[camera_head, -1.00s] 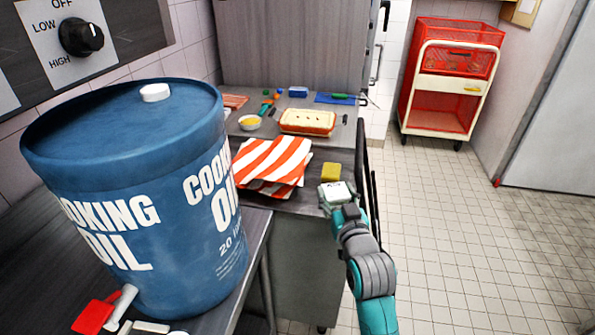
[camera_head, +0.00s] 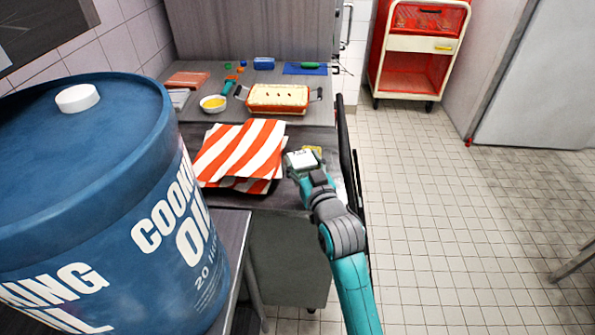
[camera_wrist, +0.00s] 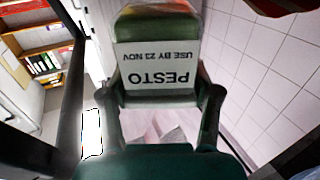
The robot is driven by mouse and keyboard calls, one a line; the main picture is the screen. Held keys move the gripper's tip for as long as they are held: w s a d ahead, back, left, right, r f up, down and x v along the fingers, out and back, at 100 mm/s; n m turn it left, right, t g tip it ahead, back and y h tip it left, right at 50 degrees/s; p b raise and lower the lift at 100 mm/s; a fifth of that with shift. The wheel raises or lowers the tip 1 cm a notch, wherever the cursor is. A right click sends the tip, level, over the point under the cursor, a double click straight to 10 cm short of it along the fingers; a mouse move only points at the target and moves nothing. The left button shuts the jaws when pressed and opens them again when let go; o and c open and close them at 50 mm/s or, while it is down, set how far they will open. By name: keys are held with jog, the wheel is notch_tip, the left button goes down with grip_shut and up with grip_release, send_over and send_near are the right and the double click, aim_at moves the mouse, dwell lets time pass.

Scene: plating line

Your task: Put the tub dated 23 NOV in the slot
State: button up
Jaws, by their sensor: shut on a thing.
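My gripper (camera_head: 306,174) is shut on a small tub (camera_head: 300,159) with a white top, held above the right part of the counter. In the wrist view the tub (camera_wrist: 158,30) is green, between the two fingers of my gripper (camera_wrist: 161,98). Its white label reads "PESTO, USE BY 23 NOV", upside down in that picture. In the head view the tub is just right of the red-and-white striped cloth (camera_head: 240,150) and partly covers a yellow block (camera_head: 318,151). I cannot make out the slot in either view.
A large blue cooking oil drum (camera_head: 95,200) fills the left foreground. On the counter behind are a loaf-like dish (camera_head: 278,98), a small bowl (camera_head: 213,104) and a blue mat (camera_head: 305,69). A red trolley (camera_head: 415,75) stands at the back right.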

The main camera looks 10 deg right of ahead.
aim_at(302, 176)
jog(key=shift+f, duration=2.35)
jog(key=shift+f, duration=0.15)
jog(key=o, duration=1.3)
jog(key=shift+s, duration=0.2)
jog(key=s, duration=1.1)
jog(key=shift+s+d, duration=0.3)
jog(key=shift+d, duration=0.15)
